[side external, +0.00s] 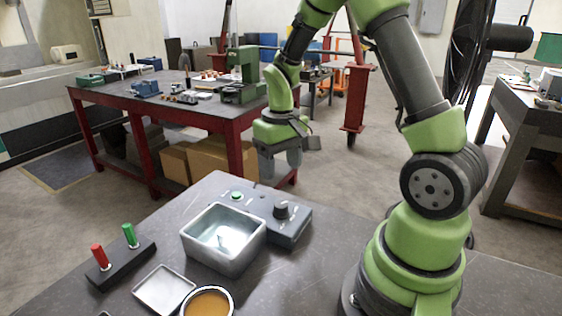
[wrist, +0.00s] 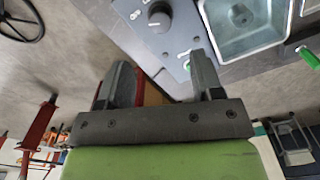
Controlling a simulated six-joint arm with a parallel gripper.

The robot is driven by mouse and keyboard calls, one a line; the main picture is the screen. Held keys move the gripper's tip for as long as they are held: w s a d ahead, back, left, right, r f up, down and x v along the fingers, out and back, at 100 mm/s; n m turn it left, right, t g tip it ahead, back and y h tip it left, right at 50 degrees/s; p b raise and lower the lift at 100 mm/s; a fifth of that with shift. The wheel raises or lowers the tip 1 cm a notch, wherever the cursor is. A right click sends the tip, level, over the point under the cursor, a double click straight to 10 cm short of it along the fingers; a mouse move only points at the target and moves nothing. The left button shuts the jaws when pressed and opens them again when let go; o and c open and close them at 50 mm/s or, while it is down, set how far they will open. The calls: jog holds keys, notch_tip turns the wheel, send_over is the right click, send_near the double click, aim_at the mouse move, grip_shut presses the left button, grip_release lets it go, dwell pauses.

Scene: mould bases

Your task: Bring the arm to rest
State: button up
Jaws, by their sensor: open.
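My green arm rises from the right of the near table in the side external view and bends over to the left. My gripper (side external: 281,160) hangs in the air behind the far edge of the near table, above the level of its top, apart from the things on it. The wrist view shows the two grey fingers (wrist: 160,82) spread apart with nothing between them. In that view the table's edge and the control box lie beyond the fingertips.
The near table (side external: 335,245) bears a metal bath (side external: 222,262), a control box (side external: 290,232) with a knob, a rack (side external: 122,262) with red and green handles, a shallow tray (side external: 163,290) and a pot of amber liquid (side external: 208,303). A red-legged workbench (side external: 185,112) stands behind.

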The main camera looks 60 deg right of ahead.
jog(key=shift+r, duration=0.15)
jog(key=s+a+r+t+y, duration=0.1)
jog(key=s+a+r+t, duration=0.2)
jog(key=s+a+r, duration=0.3)
jog(key=s+a+r+t+y, duration=0.1)
jog(key=s+a+r+t, duration=0.3)
jog(key=r, duration=0.6)
jog(key=s+a, duration=0.2)
jog(key=a, duration=0.1)
jog(key=shift+n, duration=0.3)
